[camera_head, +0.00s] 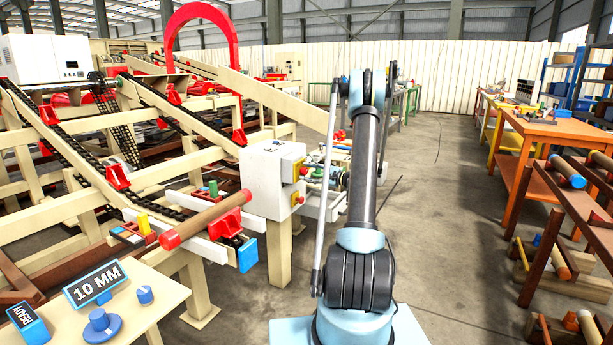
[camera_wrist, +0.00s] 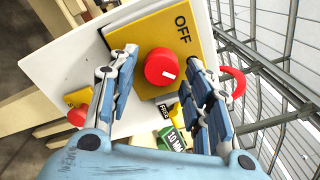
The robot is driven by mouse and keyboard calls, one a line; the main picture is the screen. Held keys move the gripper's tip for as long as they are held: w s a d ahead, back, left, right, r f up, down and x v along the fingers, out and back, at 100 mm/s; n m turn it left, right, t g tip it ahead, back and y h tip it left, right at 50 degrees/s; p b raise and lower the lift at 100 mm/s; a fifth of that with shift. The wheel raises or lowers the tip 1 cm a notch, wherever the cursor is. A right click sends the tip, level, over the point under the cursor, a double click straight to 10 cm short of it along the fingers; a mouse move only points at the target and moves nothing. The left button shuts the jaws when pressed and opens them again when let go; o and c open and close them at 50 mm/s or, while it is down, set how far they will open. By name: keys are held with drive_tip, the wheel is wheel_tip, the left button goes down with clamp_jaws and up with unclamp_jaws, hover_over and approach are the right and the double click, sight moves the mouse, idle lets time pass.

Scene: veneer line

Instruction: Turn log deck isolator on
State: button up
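The log deck isolator is a red round knob (camera_wrist: 160,67) with a short white mark, on a yellow plate (camera_wrist: 150,30) lettered OFF. The plate is fixed to a white box (camera_wrist: 75,60), which also shows in the head view (camera_head: 264,182) left of my arm. My gripper (camera_wrist: 163,62) is open, one blue-padded finger on each side of the knob in the wrist view. No finger visibly closes on the knob; contact cannot be told. In the head view my gripper (camera_head: 318,173) is close to the right side of the box, small and partly cluttered.
A second red button (camera_wrist: 77,116) sits on a smaller yellow plate on the box. The log deck with chains and a log (camera_head: 205,220) stands left. A control desk reading 10 MM (camera_head: 95,283) is front left. Orange tables (camera_head: 560,130) stand right; the aisle floor between is clear.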

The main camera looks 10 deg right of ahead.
drive_tip(key=shift+s+a, duration=0.1)
drive_tip(key=shift+a, duration=0.1)
drive_tip(key=shift+s+d, duration=0.2)
drive_tip(key=shift+d, duration=0.05)
drive_tip(key=v, duration=1.1)
drive_tip(key=shift+d, duration=0.25)
